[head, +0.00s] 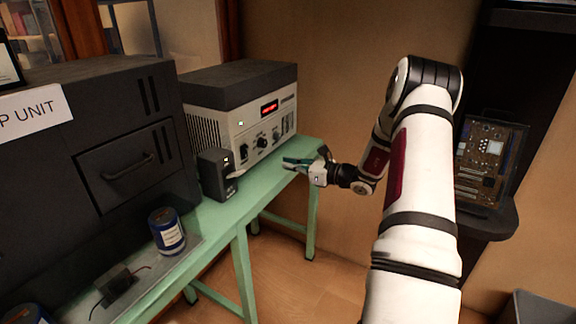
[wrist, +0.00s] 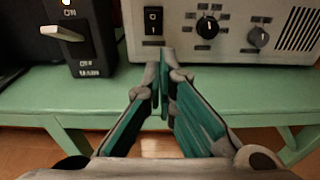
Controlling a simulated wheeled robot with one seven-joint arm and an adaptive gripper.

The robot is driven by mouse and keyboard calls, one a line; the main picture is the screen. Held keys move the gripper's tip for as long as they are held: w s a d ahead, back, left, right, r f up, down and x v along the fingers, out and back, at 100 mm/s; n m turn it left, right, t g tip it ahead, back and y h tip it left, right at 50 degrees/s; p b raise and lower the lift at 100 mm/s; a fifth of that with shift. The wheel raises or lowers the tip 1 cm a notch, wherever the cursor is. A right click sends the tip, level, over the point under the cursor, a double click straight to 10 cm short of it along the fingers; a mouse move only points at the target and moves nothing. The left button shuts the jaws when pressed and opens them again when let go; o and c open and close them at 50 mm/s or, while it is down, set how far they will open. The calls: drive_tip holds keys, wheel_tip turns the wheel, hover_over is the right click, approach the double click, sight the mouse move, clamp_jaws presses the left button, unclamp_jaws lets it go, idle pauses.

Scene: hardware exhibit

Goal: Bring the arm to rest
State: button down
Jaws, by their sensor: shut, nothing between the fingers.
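My gripper (head: 290,163) is at the end of my white arm, which reaches forward from the lower right in the head view. It is near the front edge of the green bench (head: 278,158), in front of the grey instrument. In the wrist view my gripper (wrist: 164,62) points toward the instrument, its teal-padded fingers closed together at the tips with nothing between them. Behind the fingertips are the instrument's front panel (wrist: 230,42) with a black rocker switch and knobs, and, at left, a dark switch box (wrist: 88,35) marked ON, OFF and MAIN.
The instrument (head: 250,110) shows a red display. A large dark cabinet (head: 60,150) stands at left. A blue can (head: 166,232) stands on the bench. A circuit board (head: 490,150) stands on a dark shelf at right. Open floor (head: 300,285) lies in front of the bench.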

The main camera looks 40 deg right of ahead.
drive_tip(key=s+a+r+n+g+y+p, duration=0.1)
drive_tip(key=a+r+n+g+y, duration=0.15)
drive_tip(key=a+r+n, duration=0.45)
drive_tip(key=s+a+r+n+g+y+p, duration=0.15)
drive_tip(key=a+r+g, duration=0.25)
drive_tip(key=a, duration=0.6)
drive_tip(key=s+a+r+n+g+p, duration=0.1)
drive_tip(key=s+a+r+n+g, duration=0.1)
drive_tip(key=s+a+r+n, duration=0.25)
drive_tip(key=s+a+r+n+g+p, duration=0.1)
drive_tip(key=s+a+r+n+g, duration=0.2)
drive_tip(key=s+a, duration=0.4)
drive_tip(key=s+a+r+n+g+h+p, duration=0.1)
drive_tip(key=s+a+r+n+h, duration=0.15)
drive_tip(key=s+n, duration=0.35)
drive_tip(key=s+a+r+n+g+h+p, duration=0.1)
drive_tip(key=s+a+r+n+h, duration=0.2)
drive_tip(key=s, duration=0.5)
drive_tip(key=s+d+r+n+t+h+p, duration=0.1)
drive_tip(key=s+d+n+t+h+p, duration=0.1)
drive_tip(key=s+n+h, duration=0.2)
drive_tip(key=s+n, duration=0.3)
drive_tip(key=s, duration=0.4)
drive_tip(key=shift+s+r, duration=0.25)
drive_tip(key=shift+r, duration=0.15)
